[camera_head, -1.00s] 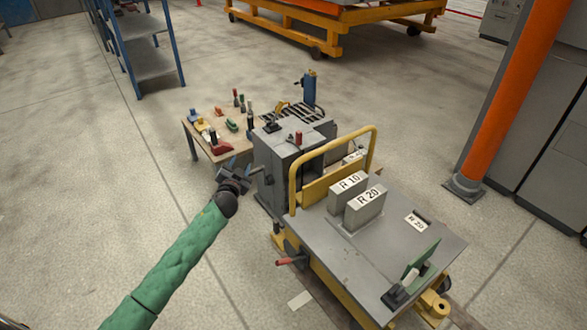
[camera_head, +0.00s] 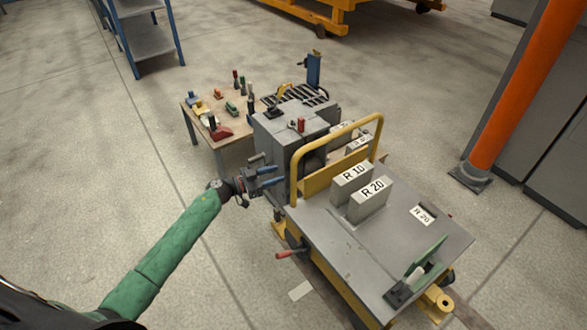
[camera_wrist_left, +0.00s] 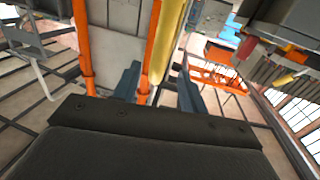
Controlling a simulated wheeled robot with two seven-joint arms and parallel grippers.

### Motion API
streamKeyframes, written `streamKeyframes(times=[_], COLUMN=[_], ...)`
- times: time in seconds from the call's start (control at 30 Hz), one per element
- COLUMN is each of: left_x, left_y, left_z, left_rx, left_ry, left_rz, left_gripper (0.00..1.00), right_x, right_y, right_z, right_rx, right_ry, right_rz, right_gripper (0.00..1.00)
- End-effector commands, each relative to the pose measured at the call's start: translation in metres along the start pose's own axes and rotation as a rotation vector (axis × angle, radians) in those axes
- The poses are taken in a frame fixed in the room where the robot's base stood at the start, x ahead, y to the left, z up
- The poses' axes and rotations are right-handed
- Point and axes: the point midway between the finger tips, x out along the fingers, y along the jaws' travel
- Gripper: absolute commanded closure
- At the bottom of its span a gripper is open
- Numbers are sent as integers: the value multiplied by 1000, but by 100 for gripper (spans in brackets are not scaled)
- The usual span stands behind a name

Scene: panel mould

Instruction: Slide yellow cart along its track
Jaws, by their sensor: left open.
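The yellow cart (camera_head: 318,272) stands at the right in the head view, with a grey top plate and a yellow tubular handle (camera_head: 294,183) arching over its far left end. Two grey blocks labelled R 10 (camera_head: 352,183) and R 20 (camera_head: 369,203) stand on the plate. My left gripper (camera_head: 276,176) is open and empty, just left of the handle, its blue fingers pointing right. In the left wrist view a yellow bar (camera_wrist_left: 170,45) lies beyond and between the two open fingers (camera_wrist_left: 158,90). My right gripper is not in view.
A grey machine block (camera_head: 285,140) stands right behind my left gripper. A small wooden table (camera_head: 225,140) with several small tools is behind it. A red-handled lever (camera_head: 290,253) sticks out of the cart's left side. An orange post (camera_head: 508,95) rises at the right.

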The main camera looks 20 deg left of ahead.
Motion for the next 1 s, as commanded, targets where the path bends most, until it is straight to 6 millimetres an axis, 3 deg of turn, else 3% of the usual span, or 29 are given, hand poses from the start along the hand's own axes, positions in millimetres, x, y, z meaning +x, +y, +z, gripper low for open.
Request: streamKeyframes(times=[0.6,1.0], left_x=[71,78], left_y=[0,0], left_z=[0,-1], left_rx=[-6,-4], left_ry=[2,1], left_rz=[-2,-2], left_gripper=[57,57], right_x=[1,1], right_y=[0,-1], right_z=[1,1], right_rx=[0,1], right_ry=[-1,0], right_rz=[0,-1], right_gripper=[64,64])
